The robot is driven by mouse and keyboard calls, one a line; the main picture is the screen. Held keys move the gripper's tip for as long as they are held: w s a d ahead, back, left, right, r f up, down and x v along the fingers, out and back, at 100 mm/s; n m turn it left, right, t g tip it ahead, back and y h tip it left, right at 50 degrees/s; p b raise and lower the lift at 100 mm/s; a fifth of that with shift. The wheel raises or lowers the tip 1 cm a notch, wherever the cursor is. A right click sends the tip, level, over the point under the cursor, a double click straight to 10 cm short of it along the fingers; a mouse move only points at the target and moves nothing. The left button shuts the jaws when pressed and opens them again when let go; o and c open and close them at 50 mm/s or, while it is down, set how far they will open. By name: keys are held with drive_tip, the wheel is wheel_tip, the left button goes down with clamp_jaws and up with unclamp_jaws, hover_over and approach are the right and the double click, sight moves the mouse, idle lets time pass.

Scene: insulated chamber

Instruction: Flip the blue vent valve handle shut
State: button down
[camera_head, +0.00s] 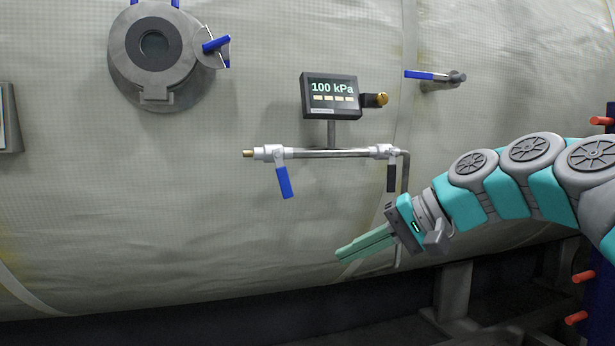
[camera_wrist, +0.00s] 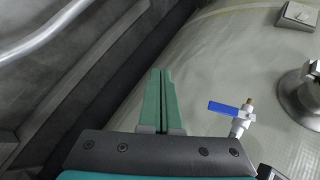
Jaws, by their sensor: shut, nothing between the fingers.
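A blue valve handle (camera_head: 285,183) hangs down from the left end of a horizontal metal pipe (camera_head: 335,153), roughly crosswise to it, beside a brass tip (camera_head: 248,154). I take this as the vent valve handle. In the wrist view a blue handle (camera_wrist: 224,108) with a brass-tipped fitting shows right of the fingers. My gripper (camera_head: 341,256) is shut and empty, with green fingers pointing left and slightly down. It is below and to the right of the handle, apart from it. The fingers (camera_wrist: 160,74) lie together in the wrist view.
A gauge (camera_head: 331,96) reading 100 kPa stands above the pipe. A dark handle (camera_head: 391,178) hangs at the pipe's right end. Another blue handle (camera_head: 419,75) sits upper right, and a round port (camera_head: 153,48) upper left. The wall between gripper and handle looks clear.

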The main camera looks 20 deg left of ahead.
drive_tip(key=w+d+r+t+y+p, duration=0.15)
drive_tip(key=w+r+y, duration=0.25)
drive_tip(key=w+r, duration=0.75)
approach(282, 174)
drive_tip(key=w+a+f, duration=0.3)
drive_tip(key=w+a, duration=0.1)
drive_tip(key=shift+s+a+m+t+b, duration=0.3)
drive_tip(key=shift+a+b, duration=0.15)
drive_tip(key=shift+a, duration=0.15)
drive_tip(key=shift+s+a+f+m+y+b, duration=0.25)
drive_tip(key=shift+a+f+m+y, duration=0.1)
drive_tip(key=shift+m+y, duration=0.2)
drive_tip(key=shift+s+a+f+m+y+b, duration=0.25)
drive_tip(key=shift+a+f+m+y, duration=0.1)
drive_tip(key=shift+m+y, duration=0.2)
drive_tip(key=shift+d, duration=0.1)
